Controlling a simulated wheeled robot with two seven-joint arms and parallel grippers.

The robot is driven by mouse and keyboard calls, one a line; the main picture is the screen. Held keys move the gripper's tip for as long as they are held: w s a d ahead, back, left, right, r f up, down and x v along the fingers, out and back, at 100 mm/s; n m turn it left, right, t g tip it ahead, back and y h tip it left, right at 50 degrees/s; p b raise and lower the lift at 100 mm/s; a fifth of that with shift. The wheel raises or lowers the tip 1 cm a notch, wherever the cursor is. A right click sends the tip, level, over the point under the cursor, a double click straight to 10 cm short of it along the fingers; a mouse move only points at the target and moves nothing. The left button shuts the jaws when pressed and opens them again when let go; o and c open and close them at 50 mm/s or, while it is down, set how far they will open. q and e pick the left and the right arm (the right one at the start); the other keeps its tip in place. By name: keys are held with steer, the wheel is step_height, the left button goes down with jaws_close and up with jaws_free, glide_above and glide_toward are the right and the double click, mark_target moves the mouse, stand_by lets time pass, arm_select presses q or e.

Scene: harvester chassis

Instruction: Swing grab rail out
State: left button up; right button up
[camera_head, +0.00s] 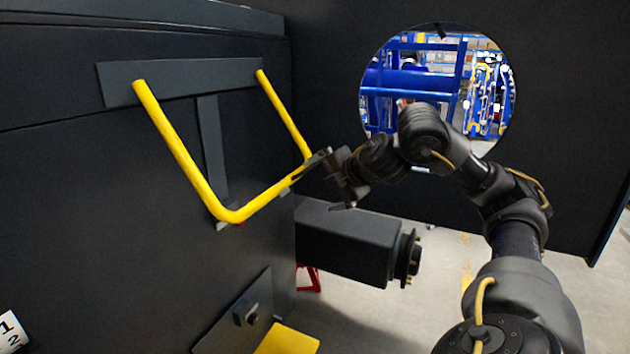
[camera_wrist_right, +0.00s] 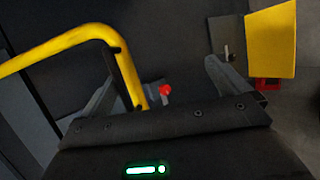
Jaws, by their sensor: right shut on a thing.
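The grab rail (camera_head: 180,150) is a yellow U-shaped bar. Its two ends meet a dark plate (camera_head: 200,82) on the dark chassis panel, and its lower crossbar stands away from the panel. My right gripper (camera_head: 312,165) is shut on the rail near its lower right corner. In the right wrist view, the rail (camera_wrist_right: 85,35) comes in from the upper left and bends down between the fingers (camera_wrist_right: 165,90), beside the left one. The exact contact is partly hidden. A small red knob (camera_wrist_right: 166,90) shows beyond the fingers. My left gripper is out of view.
A dark hub arm (camera_head: 345,243) juts out below the rail. A yellow step (camera_head: 288,340) and a red stand (camera_head: 308,279) are lower down. A dark wall (camera_head: 570,110) with a round opening stands behind my right arm. Grey floor at lower right is open.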

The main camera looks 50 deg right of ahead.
steer(key=shift+s+d+f, duration=0.2)
steer(key=shift+d+f, duration=0.05)
steer(key=shift+f, duration=0.3)
steer(key=shift+w+a+r, duration=0.1)
steer(key=shift+r, duration=0.3)
steer(key=shift+c, duration=0.2)
steer(key=shift+p+v, duration=0.75)
steer(key=shift+v, duration=0.5)
steer(key=shift+s+r+p, duration=0.35)
steer(key=shift+s+r, duration=0.25)
steer(key=shift+r, duration=0.15)
steer(key=shift+s+a+r, duration=0.1)
steer(key=shift+s+r, duration=0.1)
steer(key=shift+s, duration=0.05)
steer(key=shift+c, duration=0.3)
steer(key=p+v, duration=0.1)
steer(key=v, duration=0.2)
steer(key=c, duration=1)
steer(key=shift+s+a+r+p, duration=0.2)
steer(key=shift+s+r+p, duration=0.1)
steer(key=shift+s+r, duration=0.5)
steer(key=shift+s+a+r+p, duration=0.2)
steer(key=shift+s+r+p, duration=0.1)
steer(key=shift+s+r, duration=0.5)
steer(key=shift+c, duration=0.2)
steer(key=shift+w+r, duration=0.1)
steer(key=shift+r, duration=0.05)
